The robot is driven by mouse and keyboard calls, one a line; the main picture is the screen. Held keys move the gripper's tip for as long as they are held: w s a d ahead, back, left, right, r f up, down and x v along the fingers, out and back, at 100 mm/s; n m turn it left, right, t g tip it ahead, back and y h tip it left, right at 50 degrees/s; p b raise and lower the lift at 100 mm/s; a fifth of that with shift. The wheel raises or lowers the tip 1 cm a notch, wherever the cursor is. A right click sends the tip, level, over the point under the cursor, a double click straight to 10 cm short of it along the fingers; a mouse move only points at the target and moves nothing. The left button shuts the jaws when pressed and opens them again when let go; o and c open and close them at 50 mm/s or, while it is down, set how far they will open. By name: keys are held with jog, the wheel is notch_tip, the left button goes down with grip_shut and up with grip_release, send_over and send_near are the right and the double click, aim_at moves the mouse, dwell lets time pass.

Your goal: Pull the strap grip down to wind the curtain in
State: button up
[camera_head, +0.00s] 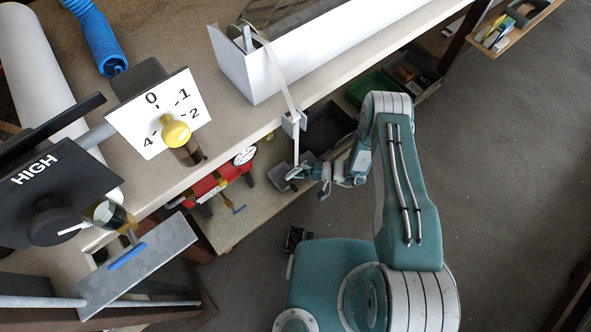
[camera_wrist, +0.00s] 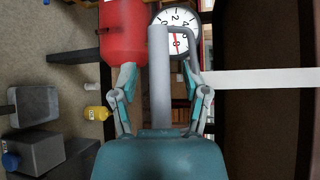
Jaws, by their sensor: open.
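The pale strap (camera_head: 280,75) comes out of the long white curtain housing (camera_head: 240,75), passes through a small grey guide (camera_head: 292,122) at the bench edge and hangs below it. My gripper (camera_head: 307,180) is at the strap's lower end, where the grip is small and partly hidden. In the wrist view the grey bar-shaped strap grip (camera_wrist: 159,75) lies between the fingers of my open gripper (camera_wrist: 160,78). Gaps show on both sides of the bar. The white strap (camera_wrist: 262,80) runs off to the right; its join to the grip is hidden behind a finger.
A red tank (camera_wrist: 123,32) with a round gauge (camera_wrist: 176,32) is behind the grip, under the bench (camera_head: 195,85). Crates (camera_head: 375,88) stand on the lower shelf. A dial plate (camera_head: 140,112) is on the bench at left. Open floor (camera_head: 500,170) lies at right.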

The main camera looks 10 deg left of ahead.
jog(key=w+d+r, duration=0.1)
jog(key=d, duration=1)
jog(key=shift+d+r, duration=0.3)
jog(key=shift+d, duration=0.05)
jog(key=shift+w, duration=0.1)
jog(key=w+d+r+n+g+h, duration=0.15)
jog(key=r+h, duration=0.25)
jog(key=r, duration=1.1)
jog(key=w+d+r+n+g+h, duration=0.15)
jog(key=r+h, duration=0.25)
jog(key=r, duration=1.1)
jog(key=s+d+r+m+t+h, duration=0.1)
jog(key=s+d+r+t+h, duration=0.3)
jog(key=s+r, duration=0.5)
jog(key=s+d+r+m+t+h, duration=0.1)
jog(key=s+d+r+t+h, duration=0.3)
jog(key=s+r, duration=0.5)
notch_tip(320, 180, up, 3)
jog(key=shift+s+d+r+t, duration=0.15)
jog(key=shift+d+t, duration=0.4)
jog(key=shift+t, duration=0.45)
